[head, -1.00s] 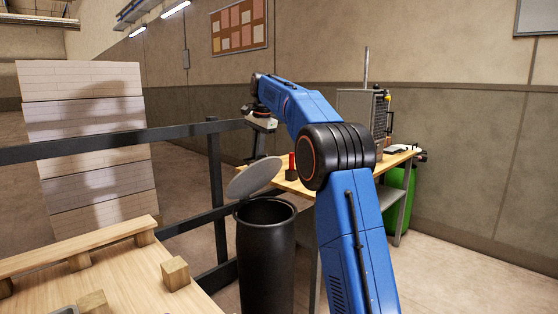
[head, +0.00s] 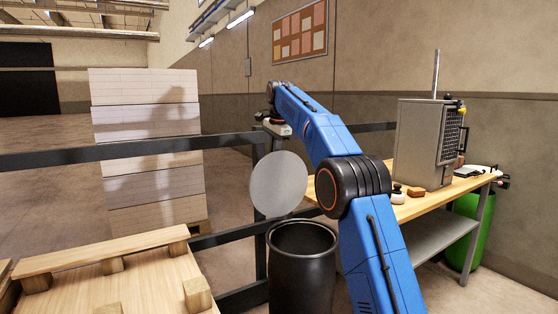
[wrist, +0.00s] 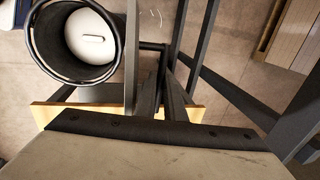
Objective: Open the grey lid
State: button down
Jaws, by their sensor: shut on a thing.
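The grey lid (head: 279,184) is a round disc standing almost upright above the black bin (head: 302,262). The bin's mouth is uncovered and faces up. My gripper (head: 279,130) is at the top edge of the lid, at the end of my blue arm. It is shut on the lid, but the lid hides the fingertips and the exact contact. In the wrist view, the bin's rim (wrist: 38,62) shows at the upper left, with a pale oval with a slot-like mark (wrist: 90,38) within its outline. I cannot tell what that oval is.
A dark rail fence (head: 180,145) runs behind the bin. A wooden pallet (head: 140,285) lies at the left front, and a tall stack of pale reams (head: 148,150) stands beyond the fence. A workbench (head: 450,190) with a grey machine (head: 422,145) is at the right.

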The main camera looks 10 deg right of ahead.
jog(key=shift+w, duration=0.2)
dwell(0.3)
jog(key=c, duration=1.8)
grip_release()
jog(key=shift+c, duration=0.2)
jog(key=shift+r, duration=0.1)
notch_tip(320, 180, up, 7)
jog(key=s, duration=0.1)
jog(key=shift+s+d, duration=0.15)
jog(key=shift+d, duration=0.1)
jog(key=shift+r, duration=0.1)
jog(key=shift+d, duration=0.1)
